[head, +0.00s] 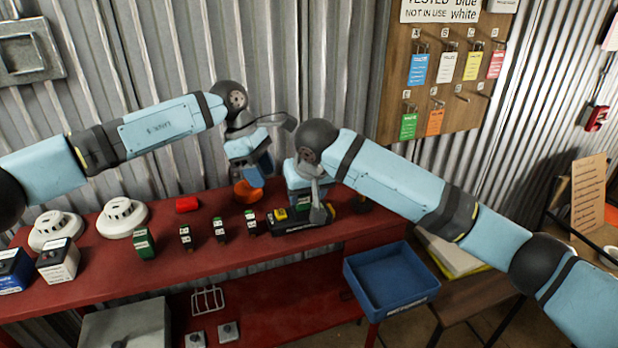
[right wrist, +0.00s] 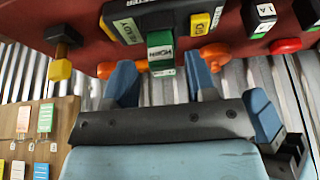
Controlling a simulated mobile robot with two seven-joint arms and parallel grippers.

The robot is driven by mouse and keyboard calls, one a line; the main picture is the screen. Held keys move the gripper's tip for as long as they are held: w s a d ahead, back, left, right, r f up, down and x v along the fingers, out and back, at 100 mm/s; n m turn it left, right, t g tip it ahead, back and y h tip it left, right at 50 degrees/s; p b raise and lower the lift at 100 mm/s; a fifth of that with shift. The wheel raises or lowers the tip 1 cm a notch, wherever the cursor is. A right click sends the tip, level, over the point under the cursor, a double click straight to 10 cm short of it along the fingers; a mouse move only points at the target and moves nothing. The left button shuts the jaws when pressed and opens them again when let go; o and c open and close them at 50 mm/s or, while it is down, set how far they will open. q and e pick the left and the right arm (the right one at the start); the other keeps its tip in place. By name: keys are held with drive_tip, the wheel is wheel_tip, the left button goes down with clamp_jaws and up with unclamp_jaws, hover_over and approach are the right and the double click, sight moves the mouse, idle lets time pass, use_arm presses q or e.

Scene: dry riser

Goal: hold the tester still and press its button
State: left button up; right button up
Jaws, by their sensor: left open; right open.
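The tester (head: 290,226) is a dark, flat unit on the red bench, with a yellow part (head: 281,214) on top. It also shows at the top of the right wrist view (right wrist: 158,18). A green block labelled HORN (right wrist: 161,50) stands at it. My right gripper (right wrist: 161,80) is open, its blue fingers apart with the green block in line with the gap. In the head view my right gripper (head: 309,200) covers part of the tester. My left gripper (head: 256,178) is open just left of the tester, above an orange object (head: 246,193). Which part is the button is unclear.
White detectors (head: 122,217) sit further left. A blue tray (head: 390,280) is at the front right. A tag board (head: 440,75) hangs behind.

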sight(304, 201)
drive_tip(key=x, duration=0.6)
drive_tip(key=shift+w+f, duration=0.1)
drive_tip(key=c, duration=0.6)
use_arm(q)
clamp_jaws()
use_arm(e)
drive_tip(key=shift+c, duration=0.7)
idle(0.5)
